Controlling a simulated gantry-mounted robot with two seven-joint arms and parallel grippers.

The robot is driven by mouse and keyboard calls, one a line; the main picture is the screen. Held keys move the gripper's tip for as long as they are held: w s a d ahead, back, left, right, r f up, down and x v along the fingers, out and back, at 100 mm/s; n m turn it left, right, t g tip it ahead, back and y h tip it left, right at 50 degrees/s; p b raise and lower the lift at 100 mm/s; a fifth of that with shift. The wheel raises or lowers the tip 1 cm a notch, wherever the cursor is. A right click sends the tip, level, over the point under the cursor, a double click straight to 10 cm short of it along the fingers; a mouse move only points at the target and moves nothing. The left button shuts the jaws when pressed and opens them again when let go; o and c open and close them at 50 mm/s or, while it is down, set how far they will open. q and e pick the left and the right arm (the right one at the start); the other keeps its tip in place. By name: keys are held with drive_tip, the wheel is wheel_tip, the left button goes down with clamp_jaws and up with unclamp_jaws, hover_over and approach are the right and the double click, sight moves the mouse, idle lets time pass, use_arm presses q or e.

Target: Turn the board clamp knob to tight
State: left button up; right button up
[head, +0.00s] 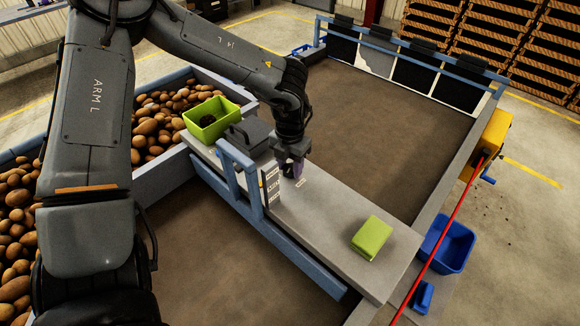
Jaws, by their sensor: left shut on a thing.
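My left arm reaches in from the left, and its gripper (291,172) points down at the grey board, near the blue upright frame. The gripper is shut on a small dark knob, which is mostly hidden between and below the fingers, so its pointer or setting cannot be read. A small white label (300,183) lies on the board just beside the gripper. The long grey board (335,222) spans the bed between the potato bins and the right rail. My right gripper is not in view.
A blue frame (238,181) with a labelled white strip (271,188) stands beside the gripper. On the board are a green tub (204,132), a dark grey case (250,136) and a green block (372,238). A red bar (440,232) and blue bin (447,243) are at right.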

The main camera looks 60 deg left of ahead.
sight(290, 168)
use_arm(q)
drive_tip(key=m, duration=0.4)
drive_tip(key=shift+m, duration=0.3)
drive_tip(key=m, duration=0.5)
drive_tip(key=shift+b, duration=0.35)
drive_tip(key=shift+m, duration=0.3)
drive_tip(key=o, duration=1.1)
drive_tip(key=shift+c, duration=0.2)
wheel_tip(290, 168, up, 11)
